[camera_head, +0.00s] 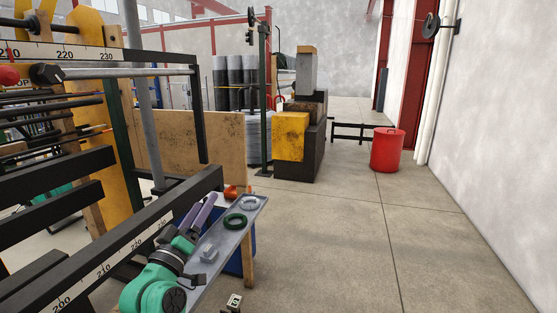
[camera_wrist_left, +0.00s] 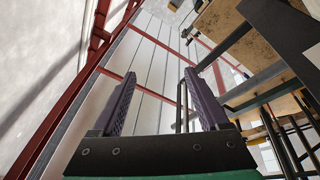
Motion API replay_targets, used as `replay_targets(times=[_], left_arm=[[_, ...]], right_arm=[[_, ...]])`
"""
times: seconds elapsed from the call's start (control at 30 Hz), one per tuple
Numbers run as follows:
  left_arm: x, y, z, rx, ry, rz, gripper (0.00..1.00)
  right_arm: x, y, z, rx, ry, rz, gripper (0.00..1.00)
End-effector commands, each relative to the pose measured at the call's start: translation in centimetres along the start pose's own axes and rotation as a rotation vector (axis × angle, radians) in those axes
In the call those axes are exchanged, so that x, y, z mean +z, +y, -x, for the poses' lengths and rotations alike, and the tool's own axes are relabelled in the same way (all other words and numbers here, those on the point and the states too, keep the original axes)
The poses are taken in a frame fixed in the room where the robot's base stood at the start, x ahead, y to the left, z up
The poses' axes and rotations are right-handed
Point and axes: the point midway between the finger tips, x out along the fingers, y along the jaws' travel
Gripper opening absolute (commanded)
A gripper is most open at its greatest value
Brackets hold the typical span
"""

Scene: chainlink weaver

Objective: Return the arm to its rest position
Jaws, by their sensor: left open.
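My left gripper (camera_head: 202,204) shows low in the head view, at the end of my green and grey arm. Its two purple fingers point up and away, beside the grey tray's left side. In the left wrist view the same gripper (camera_wrist_left: 159,74) has its fingers well apart with nothing between them. It is open and empty. My right gripper is in neither view.
The black weaving frame (camera_head: 110,243) with a number scale fills the left. A red bin (camera_head: 387,150) stands on open floor at right.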

Motion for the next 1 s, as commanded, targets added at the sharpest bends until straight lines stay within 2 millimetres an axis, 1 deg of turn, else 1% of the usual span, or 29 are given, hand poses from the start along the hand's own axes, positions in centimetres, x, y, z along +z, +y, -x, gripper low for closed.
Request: replay_targets(times=[0.03,0.07,0.1,0.17,0.2,0.27,0.3,0.37,0.4,0.47,0.5,0.57,0.6,0.67,0.7,0.73,0.8,0.87,1.0], left_arm=[[3.7,-1.8,2.3,-0.061,-0.142,-0.07,0.78],[5.8,-2.8,4.0,-0.1,-0.234,-0.114,0.78],[8.4,-4.2,6.3,-0.15,-0.354,-0.169,0.78],[11.7,-6.1,10.3,-0.221,-0.528,-0.242,0.78],[13.4,-7.1,12.9,-0.263,-0.631,-0.282,0.78],[15.3,-8.3,16.6,-0.319,-0.769,-0.332,0.78],[16.3,-9.0,18.9,-0.352,-0.851,-0.36,0.78],[17.3,-9.7,22.1,-0.395,-0.96,-0.394,0.78],[17.8,-10.1,24.1,-0.421,-1.026,-0.414,0.78],[18.3,-10.6,27.0,-0.459,-1.119,-0.439,0.78],[18.5,-10.8,28.8,-0.481,-1.177,-0.453,0.78],[18.6,-11.0,31.4,-0.514,-1.261,-0.475,0.78],[18.7,-11.1,33.1,-0.536,-1.317,-0.487,0.78],[18.6,-11.1,35.6,-0.567,-1.395,-0.503,0.78],[18.4,-11.0,37.2,-0.587,-1.448,-0.513,0.78],[18.2,-11.0,38.5,-0.603,-1.487,-0.521,0.78],[20.6,-12.9,38.4,-0.602,-1.493,-0.515,0.78],[22.3,-14.2,38.7,-0.603,-1.5,-0.512,0.78],[26.6,-17.4,40.2,-0.605,-1.525,-0.504,0.78]], right_arm=[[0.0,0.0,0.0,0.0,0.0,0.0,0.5],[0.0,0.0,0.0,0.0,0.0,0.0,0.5],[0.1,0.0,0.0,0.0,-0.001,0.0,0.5],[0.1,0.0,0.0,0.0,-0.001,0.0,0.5],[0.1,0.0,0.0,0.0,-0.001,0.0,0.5],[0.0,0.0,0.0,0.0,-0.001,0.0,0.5],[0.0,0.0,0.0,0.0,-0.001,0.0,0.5],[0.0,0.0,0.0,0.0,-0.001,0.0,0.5],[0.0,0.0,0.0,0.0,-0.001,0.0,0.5],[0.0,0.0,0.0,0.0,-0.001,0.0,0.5],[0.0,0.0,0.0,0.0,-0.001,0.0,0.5],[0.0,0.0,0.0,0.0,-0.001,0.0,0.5],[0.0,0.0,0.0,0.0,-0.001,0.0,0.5],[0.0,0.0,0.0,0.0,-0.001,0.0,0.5],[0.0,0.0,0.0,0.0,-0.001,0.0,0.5],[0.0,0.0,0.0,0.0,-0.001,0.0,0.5],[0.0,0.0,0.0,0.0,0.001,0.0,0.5],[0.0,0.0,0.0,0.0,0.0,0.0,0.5],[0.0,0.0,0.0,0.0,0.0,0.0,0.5]])
